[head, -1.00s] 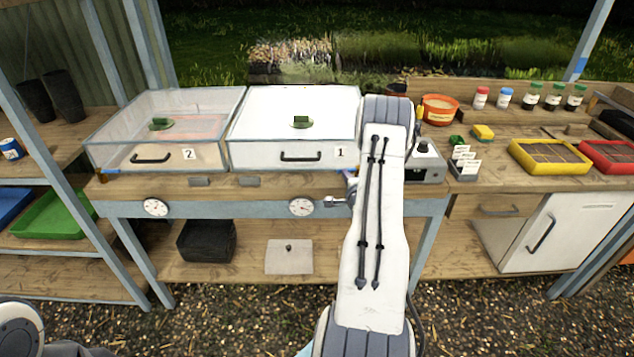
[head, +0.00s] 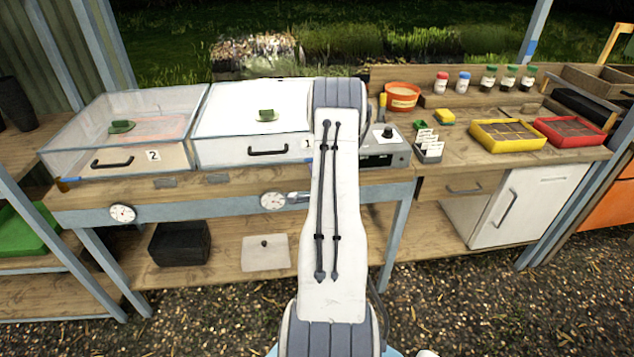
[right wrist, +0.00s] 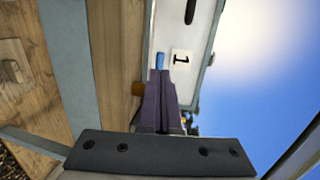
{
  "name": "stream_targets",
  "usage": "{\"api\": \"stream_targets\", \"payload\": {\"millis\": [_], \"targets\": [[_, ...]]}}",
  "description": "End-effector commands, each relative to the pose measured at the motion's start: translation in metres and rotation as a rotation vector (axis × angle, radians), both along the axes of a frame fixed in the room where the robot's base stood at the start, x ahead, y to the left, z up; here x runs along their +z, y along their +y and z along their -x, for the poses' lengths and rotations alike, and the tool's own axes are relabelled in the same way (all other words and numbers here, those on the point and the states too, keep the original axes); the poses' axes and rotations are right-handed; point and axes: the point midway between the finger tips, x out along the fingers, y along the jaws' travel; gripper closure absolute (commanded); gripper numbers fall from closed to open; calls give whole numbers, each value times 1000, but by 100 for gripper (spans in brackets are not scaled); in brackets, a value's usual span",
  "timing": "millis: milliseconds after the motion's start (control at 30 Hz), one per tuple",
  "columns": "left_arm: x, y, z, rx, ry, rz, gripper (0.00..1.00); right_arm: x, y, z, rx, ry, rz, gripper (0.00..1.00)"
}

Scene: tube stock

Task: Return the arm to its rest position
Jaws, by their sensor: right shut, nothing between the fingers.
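My right arm (head: 335,215) reaches up from the bottom middle of the head view to the bench, in front of the right end of box 1. My left gripper is out of view.
Box 1 (head: 225,150) and clear box 2 (head: 75,160) stand on the bench (head: 410,172). A grey device (head: 385,155), label holder (head: 428,150), yellow tray (head: 475,138) and red tray (head: 600,140) stand to the right. The gravel floor (head: 200,315) in front is clear.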

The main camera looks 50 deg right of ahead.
Motion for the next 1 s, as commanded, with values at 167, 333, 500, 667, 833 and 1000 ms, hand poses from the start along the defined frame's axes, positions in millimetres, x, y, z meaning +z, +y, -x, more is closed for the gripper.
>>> {"api": "stream_targets", "payload": {"millis": [167,333,500,667,833,1000], "targets": [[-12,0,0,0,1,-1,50,6,32,27,2,0,-1,100],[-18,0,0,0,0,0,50,13,58,45,8,0,-1,100],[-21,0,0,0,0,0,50,17,69,58,8,0,0,100],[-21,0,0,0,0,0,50,19,72,62,7,0,1,100],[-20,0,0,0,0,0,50,19,72,61,9,2,3,100],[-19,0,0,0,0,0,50,23,102,26,124,127,41,100]]}}
